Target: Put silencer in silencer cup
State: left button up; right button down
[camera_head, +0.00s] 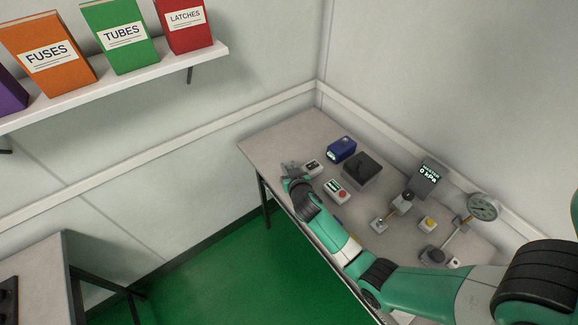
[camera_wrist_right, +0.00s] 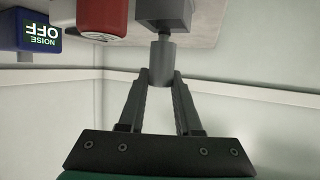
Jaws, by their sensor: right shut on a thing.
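My right gripper (camera_head: 291,169) is at the far left end of the workbench, next to a small grey device with a dark face (camera_head: 312,167). In the right wrist view, my right gripper (camera_wrist_right: 161,78) is shut on a small grey cylinder, which looks like the silencer (camera_wrist_right: 162,60). A thin stem joins the cylinder's far end to a grey block (camera_wrist_right: 165,14). I cannot tell whether the stem belongs to the cylinder or the block. I cannot pick out the silencer cup with certainty. My left gripper is not in view.
A blue box reading "NOISE OFF" (camera_wrist_right: 30,27) and a red part (camera_wrist_right: 103,18) are close by. The workbench (camera_head: 290,130) also bears a dark box (camera_head: 362,169), a red-button box (camera_head: 337,191), a display (camera_head: 428,174) and a gauge (camera_head: 482,207). Its far left corner is clear.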

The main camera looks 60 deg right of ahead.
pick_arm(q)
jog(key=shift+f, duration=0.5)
pick_arm(e)
jog(key=shift+f, duration=0.6)
pick_arm(q)
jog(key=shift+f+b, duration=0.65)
jog(key=shift+b, duration=0.15)
pick_arm(e)
jog(key=shift+f, duration=0.6)
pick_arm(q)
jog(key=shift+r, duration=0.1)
pick_arm(e)
jog(key=c, duration=0.5)
grip_release()
jog(key=shift+r, duration=0.1)
jog(key=shift+s+a+r+p, duration=0.15)
jog(key=shift+s+a+p, duration=0.05)
jog(key=shift+a+p, duration=0.1)
pick_arm(q)
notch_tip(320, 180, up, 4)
jog(key=p, duration=0.3)
pick_arm(e)
jog(key=v, duration=1.1)
